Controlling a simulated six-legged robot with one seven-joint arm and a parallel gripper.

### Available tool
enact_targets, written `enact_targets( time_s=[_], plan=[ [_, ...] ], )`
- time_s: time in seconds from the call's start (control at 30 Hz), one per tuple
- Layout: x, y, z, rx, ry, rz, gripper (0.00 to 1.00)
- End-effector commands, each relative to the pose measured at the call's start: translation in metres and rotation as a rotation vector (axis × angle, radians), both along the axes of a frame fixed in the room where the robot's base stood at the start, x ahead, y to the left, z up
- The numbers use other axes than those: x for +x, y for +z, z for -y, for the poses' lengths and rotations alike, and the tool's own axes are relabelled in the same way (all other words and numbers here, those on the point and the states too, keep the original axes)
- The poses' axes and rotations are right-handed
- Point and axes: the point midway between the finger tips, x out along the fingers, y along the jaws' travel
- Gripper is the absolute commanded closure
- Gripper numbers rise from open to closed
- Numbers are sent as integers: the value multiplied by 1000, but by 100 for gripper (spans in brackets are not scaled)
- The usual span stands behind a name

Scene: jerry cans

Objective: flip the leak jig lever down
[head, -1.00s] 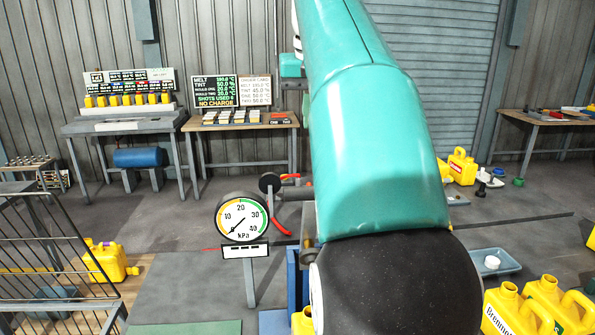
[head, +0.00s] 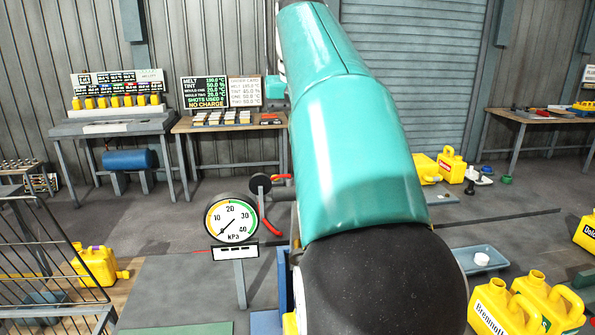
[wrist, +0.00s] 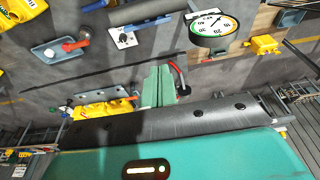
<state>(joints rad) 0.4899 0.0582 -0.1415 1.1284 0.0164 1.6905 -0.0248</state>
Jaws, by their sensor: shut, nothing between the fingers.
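The leak jig shows in the head view as a kPa pressure gauge (head: 231,220) on a post beside blue uprights (head: 285,285). The gauge also shows in the wrist view (wrist: 214,27). A red curved part (head: 264,216) stands behind the gauge. I cannot tell for sure which red part is the lever. In the wrist view my gripper (wrist: 158,70) shows as two green fingers shut together and empty. A red curved piece (wrist: 179,76) shows just right of them; I cannot tell if they touch. In the head view my arm hides the gripper and much of the jig.
Yellow jerry cans (head: 505,308) stand at the lower right, near a blue-grey tray (head: 483,262). A wire cart (head: 45,275) is at the left, with another yellow can (head: 97,266) behind it. Work tables line the back wall. Open floor lies between.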

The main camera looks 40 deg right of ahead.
Motion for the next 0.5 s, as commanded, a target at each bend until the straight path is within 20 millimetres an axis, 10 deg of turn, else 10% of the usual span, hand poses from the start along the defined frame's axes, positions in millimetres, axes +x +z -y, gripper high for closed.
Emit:
enact_targets(
  time_s=[0.5],
  plan=[
    [-10,-69,-7,-1,1,1,100]
  ],
)
